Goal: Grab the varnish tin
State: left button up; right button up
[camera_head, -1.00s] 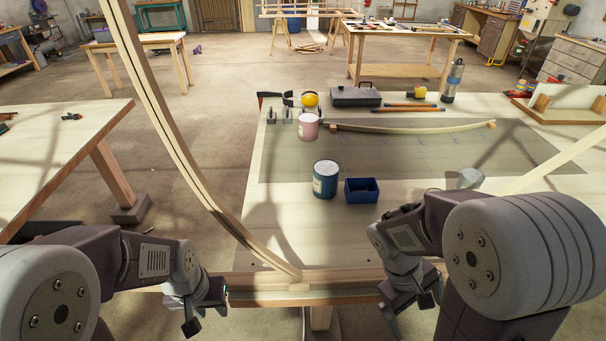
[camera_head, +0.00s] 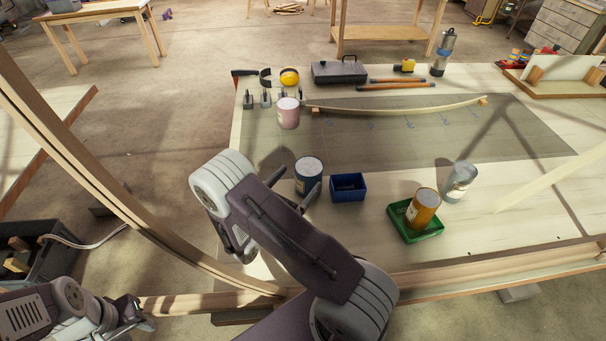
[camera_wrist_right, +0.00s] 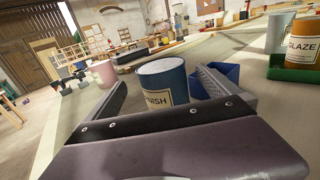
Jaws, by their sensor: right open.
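The varnish tin (camera_head: 308,172) is a dark blue can with a grey top and a pale label. It stands upright on the bench, left of a small blue box. In the right wrist view the tin (camera_wrist_right: 162,82) shows a label with the letters "NISH". My right gripper (camera_head: 293,184) is open at the near side of the tin. In the wrist view its two fingers point towards the tin, one on each side; I cannot tell whether they touch it. The arm link hides part of the gripper in the head view. My left gripper (camera_head: 138,316) is low at the left, apart from the tin.
The blue box (camera_head: 348,188) is close at the tin's right. An orange glaze tin (camera_head: 423,208) stands in a green tray (camera_head: 408,228), with a grey tin (camera_head: 460,182) behind. A pink tin (camera_head: 288,113) and a bent lath (camera_head: 400,110) are farther back. A tall curved lath (camera_head: 110,195) rises at left.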

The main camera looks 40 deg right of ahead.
aim_at(316, 159)
jog(key=p+x, duration=0.1)
jog(key=x, duration=0.2)
jog(key=shift+w+d, duration=0.1)
jog(key=shift+d, duration=0.25)
jog(key=shift+w+d, duration=0.1)
jog(key=shift+d, duration=0.1)
jog(key=d, duration=0.1)
jog(key=d+p, duration=0.1)
jog(key=r, duration=0.1)
jog(key=shift+w+d, duration=0.4)
jog(key=shift+w+d+f, duration=0.15)
jog(key=shift+w+d, duration=0.1)
jog(key=shift+d, duration=0.3)
jog(key=shift+w+d+f, duration=0.15)
jog(key=shift+w+d, duration=0.1)
jog(key=shift+d, duration=0.25)
jog(key=shift+a+r, duration=0.1)
jog(key=shift+a, duration=0.05)
jog(key=c, duration=2)
